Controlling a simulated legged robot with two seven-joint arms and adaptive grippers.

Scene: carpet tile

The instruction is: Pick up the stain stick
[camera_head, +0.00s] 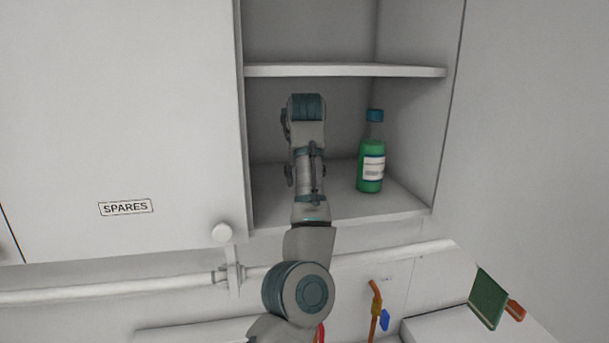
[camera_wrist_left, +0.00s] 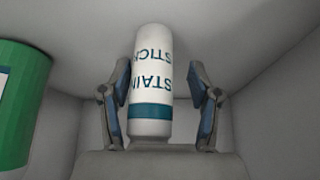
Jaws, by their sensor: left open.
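The stain stick (camera_wrist_left: 151,60) is a white cylinder with a teal band and teal lettering, which reads upside down in the left wrist view. It stands between the two fingers of my left gripper (camera_wrist_left: 158,78). The fingers are open, one on each side, with a visible gap at least on the right side. In the head view my left arm reaches into the open cupboard compartment, and its links hide the stain stick and the fingertips. My right gripper is in neither view.
A green bottle (camera_head: 371,160) with a teal cap stands on the cupboard floor just right of my arm; it also shows in the left wrist view (camera_wrist_left: 20,105). A shelf (camera_head: 345,71) runs above. A closed SPARES door (camera_head: 120,120) is at left. A pipe (camera_head: 110,290) runs below.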

